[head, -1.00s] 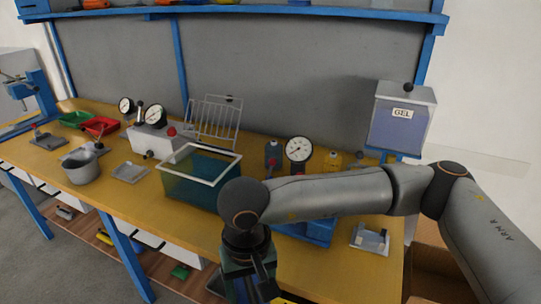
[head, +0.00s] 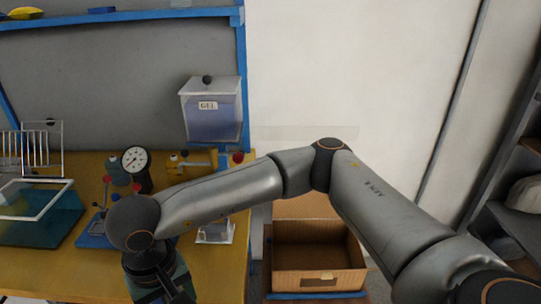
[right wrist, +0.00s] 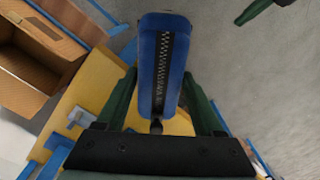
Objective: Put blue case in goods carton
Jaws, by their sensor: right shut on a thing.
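The blue case (right wrist: 150,72), a small pouch with a dark zip down its face, is between the green fingers of my right gripper (right wrist: 159,85) in the right wrist view. The gripper is shut on it. In the head view this gripper is at the bottom edge, over the bench front, and the case is not seen there. The goods carton (head: 318,279) is an open brown box right of the bench, apart from the gripper. It also shows at upper left in the right wrist view (right wrist: 27,85). A dark green part at that view's top right may be my left gripper.
The yellow bench (head: 215,278) ends just left of the carton. A GEL bin (head: 212,112) hangs above. Dark shelving (head: 518,225) is at far right.

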